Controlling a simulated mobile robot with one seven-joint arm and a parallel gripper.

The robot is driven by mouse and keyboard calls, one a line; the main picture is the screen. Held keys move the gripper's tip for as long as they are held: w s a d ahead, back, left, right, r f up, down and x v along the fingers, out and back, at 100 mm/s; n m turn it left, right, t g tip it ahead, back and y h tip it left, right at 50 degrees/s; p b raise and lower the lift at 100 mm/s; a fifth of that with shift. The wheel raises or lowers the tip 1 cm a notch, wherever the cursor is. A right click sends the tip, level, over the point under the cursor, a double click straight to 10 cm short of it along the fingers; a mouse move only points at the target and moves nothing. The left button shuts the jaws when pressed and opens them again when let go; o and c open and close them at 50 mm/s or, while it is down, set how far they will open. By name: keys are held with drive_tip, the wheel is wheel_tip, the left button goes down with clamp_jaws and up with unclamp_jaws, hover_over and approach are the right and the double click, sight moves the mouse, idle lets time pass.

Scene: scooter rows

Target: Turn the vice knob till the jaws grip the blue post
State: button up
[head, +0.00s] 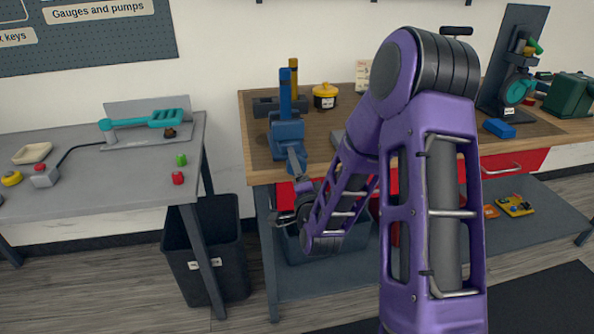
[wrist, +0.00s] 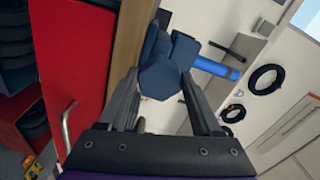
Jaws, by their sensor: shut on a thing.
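The blue vice (head: 287,130) stands at the left front edge of the wooden workbench. The blue post (head: 285,92) rises upright at the vice; I cannot tell whether the vice jaws touch it. In the wrist view the post (wrist: 217,68) lies sideways behind the knob. The blue, many-sided vice knob (wrist: 160,78) faces the wrist camera. My gripper (wrist: 161,74) is shut on the knob, one finger on each side. In the head view the knob is not clearly made out, and my purple arm hides part of the bench.
A yellow post (head: 293,70) stands just behind the blue one, near a dark block (head: 266,106). A yellow pot (head: 326,96) stands to the right. Red drawers (wrist: 72,75) lie below the bench edge. A grey table (head: 110,180) and black bin (head: 207,250) are at left.

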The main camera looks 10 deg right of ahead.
drive_tip(key=m, duration=0.5)
drive_tip(key=shift+r+m, duration=0.2)
drive_tip(key=shift+m, duration=0.2)
idle(0.4)
drive_tip(key=o, duration=1.4)
drive_tip(key=shift+c, duration=0.2)
drive_tip(key=shift+f, duration=0.1)
